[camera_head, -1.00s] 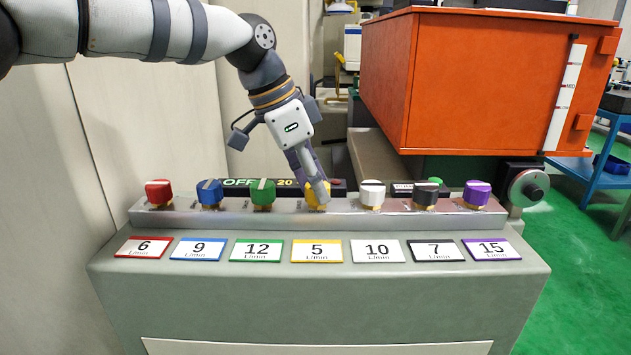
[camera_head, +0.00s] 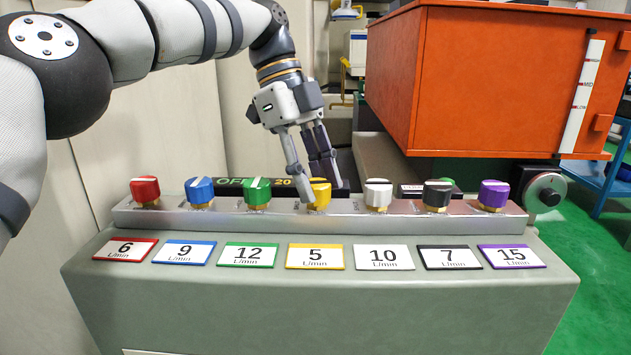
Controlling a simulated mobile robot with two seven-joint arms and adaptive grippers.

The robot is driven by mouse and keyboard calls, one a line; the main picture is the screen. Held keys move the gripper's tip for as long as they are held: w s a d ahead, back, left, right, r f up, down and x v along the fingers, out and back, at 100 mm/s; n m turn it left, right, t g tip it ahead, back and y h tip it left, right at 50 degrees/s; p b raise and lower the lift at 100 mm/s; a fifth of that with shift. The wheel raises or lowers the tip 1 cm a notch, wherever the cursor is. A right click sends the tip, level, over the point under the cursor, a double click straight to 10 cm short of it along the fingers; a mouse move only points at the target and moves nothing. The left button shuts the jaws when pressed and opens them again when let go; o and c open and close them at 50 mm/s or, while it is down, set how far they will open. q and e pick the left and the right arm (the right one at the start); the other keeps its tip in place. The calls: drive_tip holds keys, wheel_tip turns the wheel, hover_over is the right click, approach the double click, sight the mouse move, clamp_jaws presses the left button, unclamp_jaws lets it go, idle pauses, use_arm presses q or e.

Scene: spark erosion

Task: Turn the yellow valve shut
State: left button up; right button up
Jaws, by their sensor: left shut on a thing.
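The yellow valve (camera_head: 319,194) is a round knob in the middle of a row on a metal rail, behind the card marked 5 L/min (camera_head: 316,256). My left gripper (camera_head: 318,190) reaches down to it from above, one finger on its left front side and the others on its right and behind. The gripper is shut on the yellow valve, and the fingers hide part of its sides. My right gripper is not in view.
Red (camera_head: 145,190), blue (camera_head: 200,191) and green (camera_head: 258,192) valves stand to the left, white (camera_head: 378,194), black (camera_head: 437,195) and purple (camera_head: 494,195) to the right. A large orange tank (camera_head: 480,85) stands behind right.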

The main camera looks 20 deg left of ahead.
use_arm(q)
drive_tip(key=shift+f+m+g+y+b, duration=0.1)
drive_tip(key=shift+m+g+y+b, duration=0.2)
drive_tip(key=shift+m, duration=0.8)
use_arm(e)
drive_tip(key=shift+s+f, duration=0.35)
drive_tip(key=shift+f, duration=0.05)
use_arm(q)
drive_tip(key=o, duration=1.2)
drive_tip(key=shift+c, duration=0.2)
